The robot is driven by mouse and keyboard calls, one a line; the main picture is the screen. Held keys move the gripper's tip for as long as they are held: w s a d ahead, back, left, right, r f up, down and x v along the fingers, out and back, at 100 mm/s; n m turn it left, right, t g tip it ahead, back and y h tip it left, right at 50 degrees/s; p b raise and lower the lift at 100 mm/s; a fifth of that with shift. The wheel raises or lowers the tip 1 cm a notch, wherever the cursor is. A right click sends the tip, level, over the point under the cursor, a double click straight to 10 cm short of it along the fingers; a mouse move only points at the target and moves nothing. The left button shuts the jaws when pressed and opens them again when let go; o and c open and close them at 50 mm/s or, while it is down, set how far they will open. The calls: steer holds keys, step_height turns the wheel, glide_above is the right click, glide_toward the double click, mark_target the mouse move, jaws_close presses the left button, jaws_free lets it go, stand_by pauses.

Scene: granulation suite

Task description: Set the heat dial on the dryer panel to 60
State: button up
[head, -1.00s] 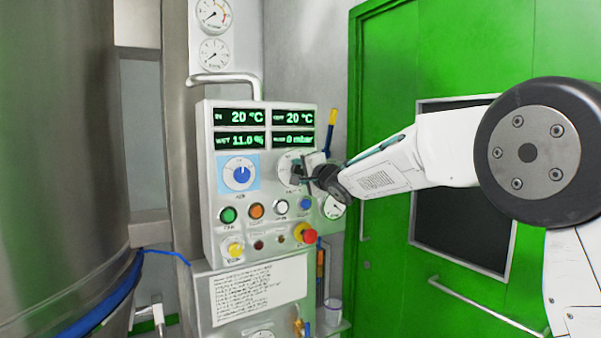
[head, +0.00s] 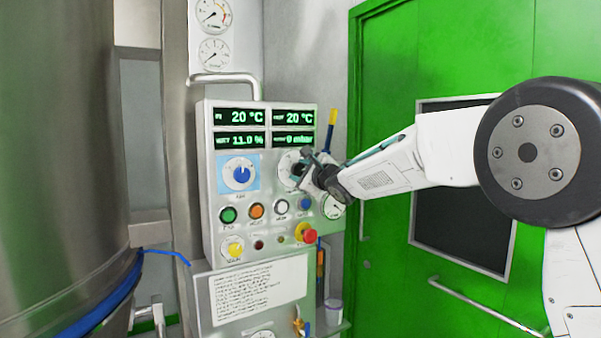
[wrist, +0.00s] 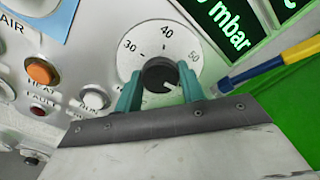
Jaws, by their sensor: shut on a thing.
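The heat dial (head: 286,163) is a white round scale at the right of the dryer panel (head: 209,190), partly hidden by my gripper (head: 304,170) in the head view. In the wrist view the dial face (wrist: 140,51) shows 30, 40 and 50; the rest of the scale is hidden. Its black knob (wrist: 157,74) sits between the two teal fingers of my gripper (wrist: 160,84), which is shut on it. A white mark on the knob points to the lower right in that view, past 50 and toward the right finger. The number 60 is not visible.
A blue-backed air dial (head: 240,174) is left of the heat dial. Displays (head: 240,118) are above; buttons and a red emergency knob (head: 309,236) are below. A yellow-blue lever (head: 331,130) stands close on the right. A large steel vessel (head: 60,150) fills the left.

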steer(key=shift+f+m, duration=0.25)
steer(key=shift+m, duration=0.45)
steer(key=o, duration=1)
steer(key=shift+c, duration=0.2)
steer(key=shift+r, duration=0.1)
steer(key=shift+s+d+r, duration=0.1)
steer(key=shift+s+d, duration=0.1)
steer(key=shift+s, duration=0.1)
steer(key=v, duration=0.7)
